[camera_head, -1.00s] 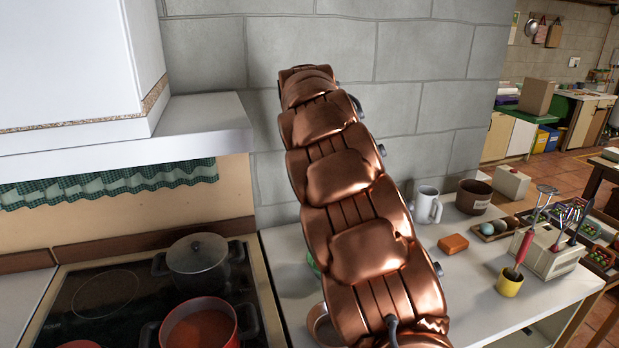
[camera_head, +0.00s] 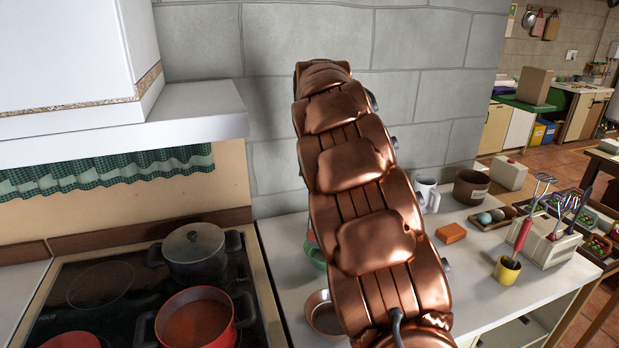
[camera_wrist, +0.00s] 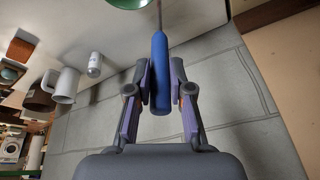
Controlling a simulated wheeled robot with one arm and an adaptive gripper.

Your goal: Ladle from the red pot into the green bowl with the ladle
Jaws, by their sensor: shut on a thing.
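The red pot (camera_head: 160,330) stands on the black hob, with reddish-brown liquid (camera_head: 200,323) inside. The green bowl (camera_head: 317,258) is on the white counter, mostly hidden behind my copper arm. A piece of the green bowl (camera_wrist: 126,3) also shows at the top edge of the wrist view. My gripper (camera_wrist: 160,90) is shut on the blue handle of the ladle (camera_wrist: 159,58) in the wrist view. The thin shaft runs up out of the picture near the bowl, and the scoop is not visible. In the head view my gripper is hidden behind the arm.
A lidded grey pot (camera_head: 195,253) stands behind the red pot. A metal pan (camera_head: 322,314) sits at the counter's left side. Right of my arm are a white mug (camera_head: 426,194), a brown pot (camera_head: 471,187), an orange block (camera_head: 450,233) and a yellow cup (camera_head: 507,270).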

